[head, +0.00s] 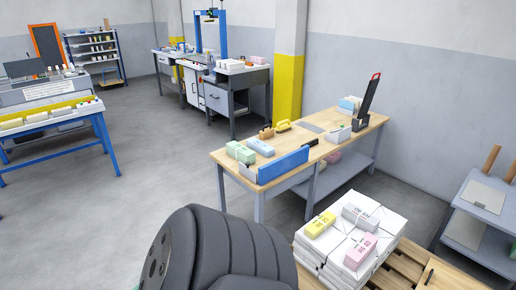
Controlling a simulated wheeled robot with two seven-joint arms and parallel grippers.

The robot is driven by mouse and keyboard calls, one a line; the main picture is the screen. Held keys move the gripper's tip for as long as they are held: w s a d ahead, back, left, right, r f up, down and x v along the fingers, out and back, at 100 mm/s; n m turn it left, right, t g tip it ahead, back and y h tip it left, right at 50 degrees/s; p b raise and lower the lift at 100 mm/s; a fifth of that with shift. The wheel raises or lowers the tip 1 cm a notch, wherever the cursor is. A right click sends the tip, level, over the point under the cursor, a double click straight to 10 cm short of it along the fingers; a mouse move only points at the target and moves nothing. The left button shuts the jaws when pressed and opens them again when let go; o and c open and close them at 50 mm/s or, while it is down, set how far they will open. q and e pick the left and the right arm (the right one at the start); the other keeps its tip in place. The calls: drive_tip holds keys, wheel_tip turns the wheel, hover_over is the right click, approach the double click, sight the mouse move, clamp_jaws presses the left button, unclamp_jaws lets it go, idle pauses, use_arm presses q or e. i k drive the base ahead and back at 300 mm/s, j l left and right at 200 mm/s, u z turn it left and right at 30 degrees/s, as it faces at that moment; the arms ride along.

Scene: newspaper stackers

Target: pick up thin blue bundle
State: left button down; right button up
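A thin light-blue bundle (261,146) lies flat on the wooden-topped table in the middle of the head view. Green bundles (240,152) lie just left of it, near the table's left end. A blue upright panel (284,167) stands along the table's front edge, close in front of the blue bundle. Neither of my grippers is in view. A dark grey ribbed part of mine fills the bottom middle and hides the floor behind it.
The wooden-topped table (365,140) also holds a yellow-handled tool (283,126) and a black upright holder. A pallet (413,262) with white newspaper stacks (342,238) stands at front right, topped by yellow, grey and pink bundles. Grey floor (150,170) is clear at left.

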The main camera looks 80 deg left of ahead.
sight(266, 150)
drive_tip(key=u, duration=2.45)
drive_tip(key=i+j, duration=0.15)
drive_tip(key=i, duration=0.3)
drive_tip(key=i+j, duration=0.15)
drive_tip(key=i, duration=0.3)
drive_tip(key=i+j, duration=0.15)
drive_tip(key=i, duration=0.3)
drive_tip(key=i+j+z, duration=0.1)
drive_tip(key=i, duration=0.35)
